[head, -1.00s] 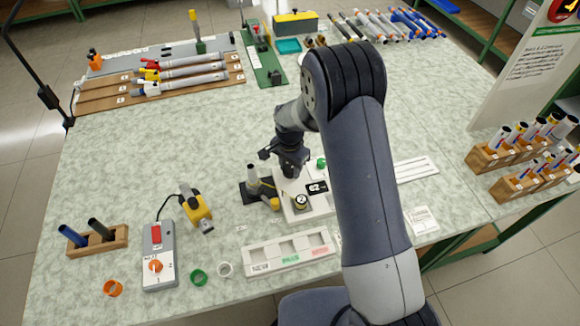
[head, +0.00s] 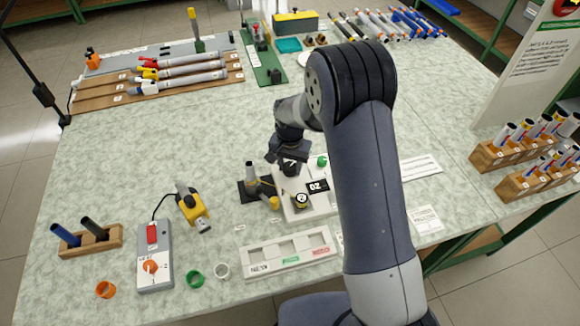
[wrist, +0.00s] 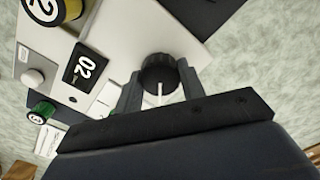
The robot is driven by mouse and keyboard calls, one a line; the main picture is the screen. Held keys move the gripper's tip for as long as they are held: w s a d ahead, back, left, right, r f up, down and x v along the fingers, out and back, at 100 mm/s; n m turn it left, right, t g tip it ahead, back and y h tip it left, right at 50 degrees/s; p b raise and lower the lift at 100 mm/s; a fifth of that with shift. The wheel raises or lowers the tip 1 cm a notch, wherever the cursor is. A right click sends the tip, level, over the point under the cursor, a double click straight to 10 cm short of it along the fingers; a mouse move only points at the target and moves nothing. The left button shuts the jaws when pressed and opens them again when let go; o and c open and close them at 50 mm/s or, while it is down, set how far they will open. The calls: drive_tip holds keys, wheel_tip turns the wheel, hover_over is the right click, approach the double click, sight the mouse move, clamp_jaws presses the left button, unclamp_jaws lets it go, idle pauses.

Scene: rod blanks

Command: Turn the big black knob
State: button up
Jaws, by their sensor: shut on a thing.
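The big black knob (wrist: 158,72), ribbed and with a white pointer line, stands on a pale grey box (wrist: 125,30) in the wrist view. My gripper (wrist: 160,92) is shut on it, one finger on each side. In the head view my gripper (head: 290,168) is over the back left part of the same box (head: 304,210), and the knob is mostly hidden.
A dark stand with a grey-and-yellow tool (head: 253,183) is close on the left. A white tray (head: 290,252) lies in front.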

sight(290, 166)
drive_tip(key=o, duration=1)
wheel_tip(290, 166, up, 11)
drive_tip(key=b, duration=0.1)
drive_tip(key=shift+f, duration=0.15)
wheel_tip(290, 166, down, 11)
drive_tip(key=shift+f+p, duration=0.1)
drive_tip(key=shift+p, duration=0.5)
drive_tip(key=shift+r+m+p, duration=0.3)
drive_tip(key=shift+r, duration=0.05)
drive_tip(key=shift+f+m+p, duration=0.1)
drive_tip(key=shift+m+p, duration=0.25)
drive_tip(key=shift+m, duration=0.35)
